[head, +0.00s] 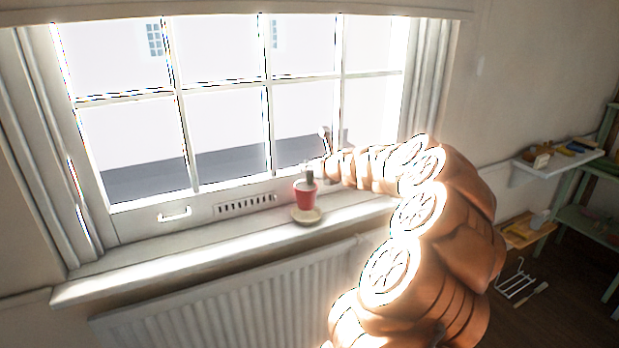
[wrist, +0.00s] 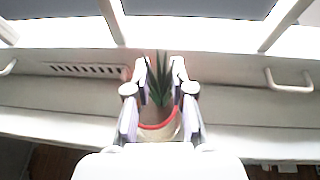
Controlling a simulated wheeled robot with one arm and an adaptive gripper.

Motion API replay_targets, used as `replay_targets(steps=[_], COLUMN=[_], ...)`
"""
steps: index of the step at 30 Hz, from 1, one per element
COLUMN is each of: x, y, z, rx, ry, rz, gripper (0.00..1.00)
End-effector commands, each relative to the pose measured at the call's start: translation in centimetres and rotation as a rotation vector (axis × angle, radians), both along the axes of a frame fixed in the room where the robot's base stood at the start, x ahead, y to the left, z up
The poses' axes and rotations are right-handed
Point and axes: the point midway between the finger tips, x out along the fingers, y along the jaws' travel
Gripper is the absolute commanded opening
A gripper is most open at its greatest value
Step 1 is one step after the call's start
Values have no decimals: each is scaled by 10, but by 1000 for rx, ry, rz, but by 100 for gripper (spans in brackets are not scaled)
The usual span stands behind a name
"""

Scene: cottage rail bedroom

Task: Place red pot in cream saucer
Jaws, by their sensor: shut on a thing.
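The red pot (head: 305,196) is at the window sill in the head view, upright, directly over the cream saucer (head: 308,218). Its base overlaps the back part of the saucer in the picture, and I cannot tell whether they touch. My gripper (head: 310,174) is at the pot's top and shut on it. In the wrist view the fingers of my gripper (wrist: 160,103) flank a spiky green plant (wrist: 160,82) in the pot, whose red rim (wrist: 157,126) shows between them. The lower pot is largely hidden there.
The white sill (head: 200,250) is clear to the left of the saucer. The window (head: 225,120) with its handle (head: 174,214) and vent (head: 246,205) stands close behind. A radiator (head: 230,300) is below. Shelves with small items (head: 560,155) are at the right.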

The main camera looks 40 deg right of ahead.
Motion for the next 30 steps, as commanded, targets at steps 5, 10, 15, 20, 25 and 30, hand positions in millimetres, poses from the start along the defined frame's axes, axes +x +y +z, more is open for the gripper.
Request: replay_targets(steps=[5,10,15,20,25,30], x=[4,4,3,3,3,3], y=[-1,-1,-1,-1,-1,-1], z=[-3,-17,-33,-35,-36,-38], rx=[1,2,2,-1,-1,-1], ry=[0,0,0,0,0,0], rz=[1,-1,-1,-1,-1,0], gripper=[0,0,0,0,0,30])
